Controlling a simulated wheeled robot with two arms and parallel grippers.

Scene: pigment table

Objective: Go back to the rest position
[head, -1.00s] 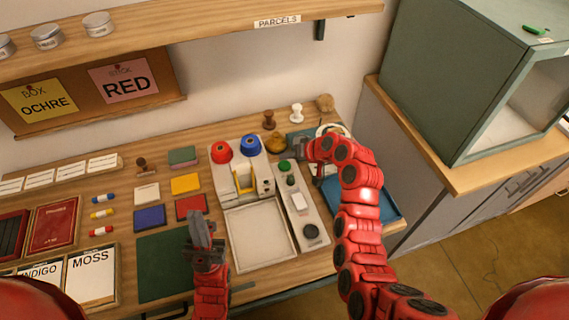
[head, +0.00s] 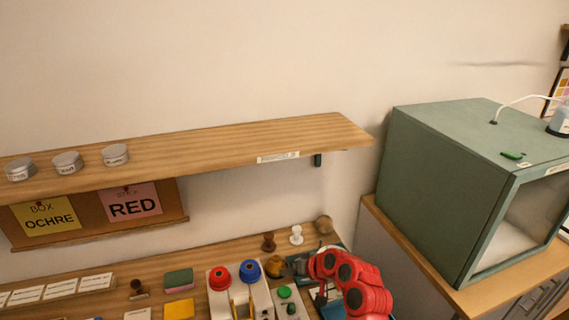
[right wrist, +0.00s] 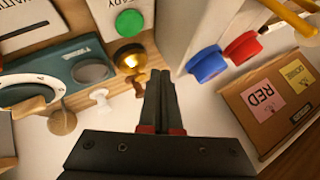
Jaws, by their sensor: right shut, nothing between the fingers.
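My right gripper (head: 297,265) is over the back of the worktable, beside a brass dome (head: 275,266). Its red arm (head: 350,280) comes up from the lower right. In the right wrist view its two dark fingers (right wrist: 161,78) lie together with nothing between them. The brass dome (right wrist: 130,58) and a brown stamp handle (right wrist: 139,80) show just left of the fingertips. My left gripper is outside both views.
A white stamp handle (head: 296,235) and a brown one (head: 268,241) stand at the back. Red (head: 219,278) and blue (head: 249,271) knobs are left of the gripper. A shelf (head: 230,142) with tins overhangs the table. A green cabinet (head: 440,180) stands right.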

